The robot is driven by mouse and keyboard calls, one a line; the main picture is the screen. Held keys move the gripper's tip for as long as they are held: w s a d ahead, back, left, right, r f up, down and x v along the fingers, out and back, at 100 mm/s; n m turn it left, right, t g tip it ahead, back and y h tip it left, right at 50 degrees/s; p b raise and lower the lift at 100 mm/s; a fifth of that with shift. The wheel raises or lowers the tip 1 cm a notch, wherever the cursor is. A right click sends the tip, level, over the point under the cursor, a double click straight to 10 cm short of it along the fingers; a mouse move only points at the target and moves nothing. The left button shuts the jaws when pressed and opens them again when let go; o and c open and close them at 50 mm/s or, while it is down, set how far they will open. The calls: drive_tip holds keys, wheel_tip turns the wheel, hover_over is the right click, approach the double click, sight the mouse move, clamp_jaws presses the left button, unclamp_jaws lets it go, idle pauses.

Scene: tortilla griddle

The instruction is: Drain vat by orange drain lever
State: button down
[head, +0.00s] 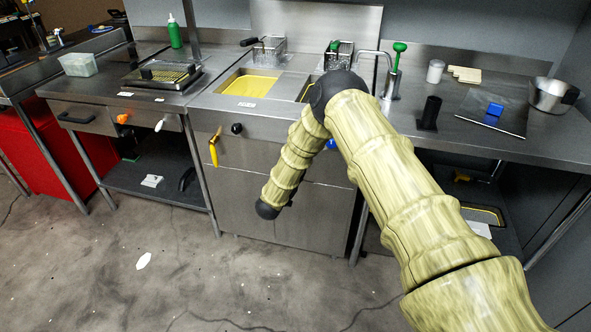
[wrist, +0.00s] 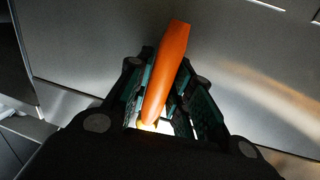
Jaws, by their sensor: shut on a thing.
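In the wrist view, the orange drain lever (wrist: 172,62) sticks up between the fingers of my gripper (wrist: 166,98). The fingers are closed on its lower part, and the lever leans slightly right. A steel panel is behind it. In the head view my arm's links hide the gripper and this lever. The fryer there has a left vat (head: 249,86) with yellow oil and a right vat (head: 305,92) mostly covered by my arm. A yellow-orange handle (head: 214,151) hangs on the fryer front at left, with no gripper on it.
A black knob (head: 236,128) and a blue knob (head: 331,144) sit on the fryer front. Two wire baskets (head: 268,50) (head: 343,58) stand at the back. The floor in front is mostly open.

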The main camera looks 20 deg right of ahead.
drive_tip(key=shift+s+d+f+n, duration=0.1)
drive_tip(key=shift+s+f+n, duration=0.1)
drive_tip(key=shift+n, duration=0.2)
drive_tip(key=c, duration=1.3)
unclamp_jaws()
drive_tip(key=shift+d, duration=0.1)
drive_tip(key=shift+o, duration=0.2)
drive_tip(key=shift+r, duration=0.1)
drive_tip(key=v, duration=1.2)
